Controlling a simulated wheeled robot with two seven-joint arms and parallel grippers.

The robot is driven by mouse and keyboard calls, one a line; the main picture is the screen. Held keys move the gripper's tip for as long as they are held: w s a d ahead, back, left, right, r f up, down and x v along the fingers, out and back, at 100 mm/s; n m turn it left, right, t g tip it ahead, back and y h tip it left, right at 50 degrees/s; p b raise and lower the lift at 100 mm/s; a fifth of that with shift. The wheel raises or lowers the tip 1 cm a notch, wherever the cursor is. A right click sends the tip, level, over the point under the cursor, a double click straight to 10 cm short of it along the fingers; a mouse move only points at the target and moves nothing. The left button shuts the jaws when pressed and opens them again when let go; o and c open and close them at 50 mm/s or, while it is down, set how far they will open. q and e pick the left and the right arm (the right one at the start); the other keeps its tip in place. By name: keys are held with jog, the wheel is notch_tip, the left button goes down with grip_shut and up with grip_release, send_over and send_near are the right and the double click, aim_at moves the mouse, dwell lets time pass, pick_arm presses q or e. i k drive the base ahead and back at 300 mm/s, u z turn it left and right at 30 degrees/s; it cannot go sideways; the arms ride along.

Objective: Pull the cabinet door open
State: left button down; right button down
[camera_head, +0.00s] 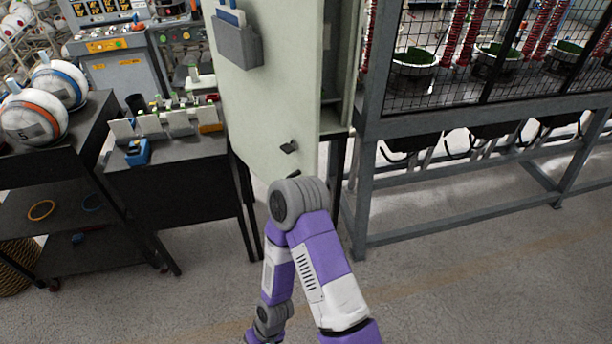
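The pale green cabinet door (265,100) stands upright at the top centre, with a grey pocket (237,42) on its upper left. The cabinet body (338,75) shows to the right of the door's edge, and the door appears to stand ajar there. Neither gripper shows in this view.
A dark bench (170,180) with small items stands left of the door. A black cart (85,150) with balls (33,117) is at the far left. A grey framed mesh enclosure (480,115) stands close on the right. The floor (480,290) at lower right is clear.

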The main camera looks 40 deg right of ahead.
aim_at(269, 71)
jog(key=u, duration=1.95)
jog(key=k, duration=1.25)
jog(key=z, duration=2.1)
jog(key=i, duration=0.2)
jog(key=z, duration=0.2)
